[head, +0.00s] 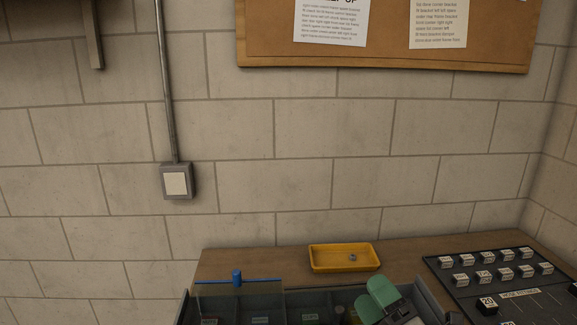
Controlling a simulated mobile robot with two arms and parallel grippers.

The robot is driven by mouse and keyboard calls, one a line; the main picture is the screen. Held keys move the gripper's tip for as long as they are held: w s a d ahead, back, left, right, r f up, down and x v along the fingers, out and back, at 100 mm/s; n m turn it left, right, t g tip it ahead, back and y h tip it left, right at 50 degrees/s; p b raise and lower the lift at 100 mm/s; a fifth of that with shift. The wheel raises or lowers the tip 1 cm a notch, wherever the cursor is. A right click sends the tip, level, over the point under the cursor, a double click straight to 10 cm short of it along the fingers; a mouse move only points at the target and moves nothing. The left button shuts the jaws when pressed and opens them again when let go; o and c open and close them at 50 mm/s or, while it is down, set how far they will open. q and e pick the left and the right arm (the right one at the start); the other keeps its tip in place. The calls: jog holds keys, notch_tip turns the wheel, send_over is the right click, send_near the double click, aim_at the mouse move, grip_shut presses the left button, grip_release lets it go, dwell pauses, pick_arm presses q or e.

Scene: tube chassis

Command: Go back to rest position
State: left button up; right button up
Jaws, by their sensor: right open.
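My right gripper (380,298) shows at the bottom edge of the head view, with green finger pads and a dark body. It is open and I see nothing held in it. It is over the right part of a dark grey compartment box (190,309), in front of the yellow tray (318,268). My left gripper is not in view.
A wooden bench (225,262) stands against a block wall. A blue bar with a knob (237,279) is over the box's left part. A small grey piece (352,257) lies in the tray. A black board (470,285) with several labelled blocks is at right.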

jog(key=s+d+f+m+g+h, duration=0.3)
jog(key=s+d+f+m+h, duration=0.1)
jog(key=f+m+h, duration=0.3)
jog(key=s+d+f+m+g+h, duration=0.3)
jog(key=f+m+h, duration=0.3)
jog(key=m, duration=0.4)
jog(key=s+f+m+g+y, duration=0.1)
jog(key=s+f+m+g, duration=0.2)
jog(key=s+f+g, duration=0.45)
jog(key=s+f+m+g+y, duration=0.2)
jog(key=s+f+m+g, duration=0.15)
jog(key=s, duration=0.75)
jog(key=s+f+x, duration=0.1)
jog(key=s+x, duration=0.2)
jog(key=x, duration=0.9)
jog(key=s+x, duration=0.3)
jog(key=x, duration=0.9)
jog(key=s+d+f+g, duration=0.1)
jog(key=s+d+f, duration=0.2)
jog(key=s+f, duration=1.3)
jog(key=shift+s+f+n+g+h, duration=0.25)
jog(key=shift+f+n+g, duration=0.2)
jog(key=shift+f, duration=0.25)
